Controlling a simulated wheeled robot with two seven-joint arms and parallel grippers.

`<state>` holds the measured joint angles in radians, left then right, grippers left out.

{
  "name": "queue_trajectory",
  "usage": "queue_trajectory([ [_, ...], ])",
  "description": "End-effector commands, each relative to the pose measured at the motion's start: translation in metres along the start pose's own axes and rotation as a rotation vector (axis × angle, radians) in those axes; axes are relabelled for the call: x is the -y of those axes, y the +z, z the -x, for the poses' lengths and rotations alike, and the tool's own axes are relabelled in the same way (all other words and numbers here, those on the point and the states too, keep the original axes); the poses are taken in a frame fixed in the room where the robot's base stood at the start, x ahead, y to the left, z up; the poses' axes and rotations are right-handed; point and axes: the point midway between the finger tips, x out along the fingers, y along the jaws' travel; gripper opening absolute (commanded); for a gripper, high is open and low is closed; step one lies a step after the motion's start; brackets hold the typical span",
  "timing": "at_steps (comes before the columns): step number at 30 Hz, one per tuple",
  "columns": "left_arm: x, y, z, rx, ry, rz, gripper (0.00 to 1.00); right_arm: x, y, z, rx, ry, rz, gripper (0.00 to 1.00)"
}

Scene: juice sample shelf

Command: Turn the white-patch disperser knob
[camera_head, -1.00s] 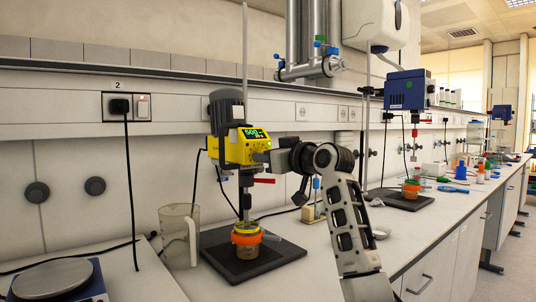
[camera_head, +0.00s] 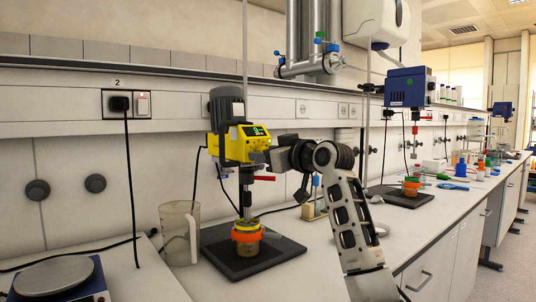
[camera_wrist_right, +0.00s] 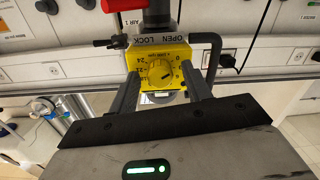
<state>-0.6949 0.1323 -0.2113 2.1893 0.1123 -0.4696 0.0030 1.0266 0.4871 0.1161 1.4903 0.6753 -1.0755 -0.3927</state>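The yellow disperser (camera_head: 229,145) with a grey motor stands on a rod over a jar with an orange ring (camera_head: 246,238). Its display (camera_head: 254,132) is lit green. In the right wrist view its yellow round knob (camera_wrist_right: 161,75) has a numbered scale around it. My right gripper (camera_head: 266,157) is at the disperser's right side. In the wrist view its two fingers (camera_wrist_right: 160,92) stand apart on either side of the knob, with gaps visible; contact is not clear. I cannot make out a white patch on this disperser. My left gripper is not in view.
A clear jug (camera_head: 178,236) stands left of the black base plate (camera_head: 286,250). A hotplate (camera_head: 55,278) is at the front left. A red-handled lever (camera_head: 264,178) sits below the knob. A blue disperser (camera_head: 405,88) stands farther right. My right arm covers part of the bench.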

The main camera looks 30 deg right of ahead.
Motion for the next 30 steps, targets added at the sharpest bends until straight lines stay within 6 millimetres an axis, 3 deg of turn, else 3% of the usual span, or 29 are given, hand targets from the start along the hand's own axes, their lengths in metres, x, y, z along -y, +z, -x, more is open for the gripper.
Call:
queue_trajectory([
  [8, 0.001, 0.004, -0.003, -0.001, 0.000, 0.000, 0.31, -0.001, 0.001, 0.018, -0.001, 0.003, 0.002, 0.49],
  [21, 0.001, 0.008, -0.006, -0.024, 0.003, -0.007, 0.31, 0.000, 0.002, 0.120, 0.000, 0.004, 0.004, 0.49],
  [30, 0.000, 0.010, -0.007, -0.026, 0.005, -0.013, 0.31, 0.000, 0.001, 0.157, 0.000, 0.000, 0.000, 0.49],
])
